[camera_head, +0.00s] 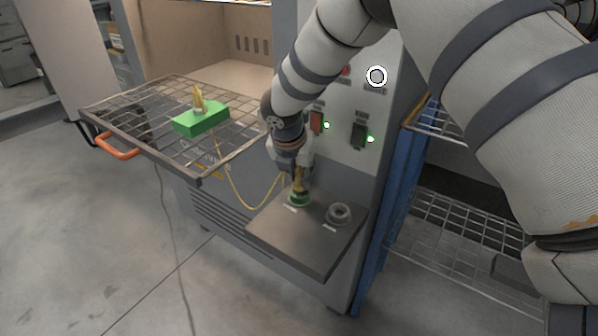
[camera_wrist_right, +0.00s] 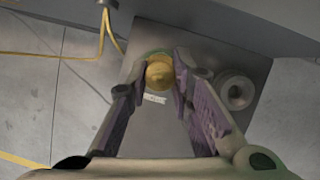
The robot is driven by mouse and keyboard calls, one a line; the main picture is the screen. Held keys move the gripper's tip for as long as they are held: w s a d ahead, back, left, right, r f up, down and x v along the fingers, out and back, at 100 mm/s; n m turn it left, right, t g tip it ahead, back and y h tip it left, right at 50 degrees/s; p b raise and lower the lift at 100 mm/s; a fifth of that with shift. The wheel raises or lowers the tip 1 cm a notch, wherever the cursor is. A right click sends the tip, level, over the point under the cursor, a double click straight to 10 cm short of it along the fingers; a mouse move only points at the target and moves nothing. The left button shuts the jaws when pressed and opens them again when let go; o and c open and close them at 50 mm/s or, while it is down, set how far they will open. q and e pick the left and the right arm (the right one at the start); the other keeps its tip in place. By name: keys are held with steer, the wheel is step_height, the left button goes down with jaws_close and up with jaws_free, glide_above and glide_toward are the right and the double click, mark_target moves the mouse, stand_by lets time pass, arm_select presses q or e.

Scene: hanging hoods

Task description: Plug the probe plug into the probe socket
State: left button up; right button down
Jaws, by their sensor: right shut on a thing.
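The yellow probe plug (camera_head: 298,184) is between the fingers of my right gripper (camera_head: 297,181), which points down and is shut on it. In the right wrist view the round yellow plug (camera_wrist_right: 159,73) sits between the fingertips (camera_wrist_right: 163,68). A green-ringed socket (camera_head: 299,200) on the grey shelf is directly below the plug; the green rim (camera_wrist_right: 145,61) shows partly behind it. I cannot tell how deep the plug sits in the ring. A second, grey round socket (camera_head: 338,212) stands to the right and is empty. My left gripper is not in view.
A yellow cable (camera_head: 246,206) hangs in a loop from near the wire rack (camera_head: 134,99) to the plug. A green block (camera_head: 201,120) with a yellow piece lies on the rack. Switches with green lights (camera_head: 359,134) are on the panel behind the grey shelf (camera_head: 312,253).

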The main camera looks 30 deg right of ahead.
steer(key=shift+f, duration=0.9)
steer(key=c, duration=1.3)
jaws_free()
steer(key=shift+c, duration=0.2)
steer(key=v, duration=1.2)
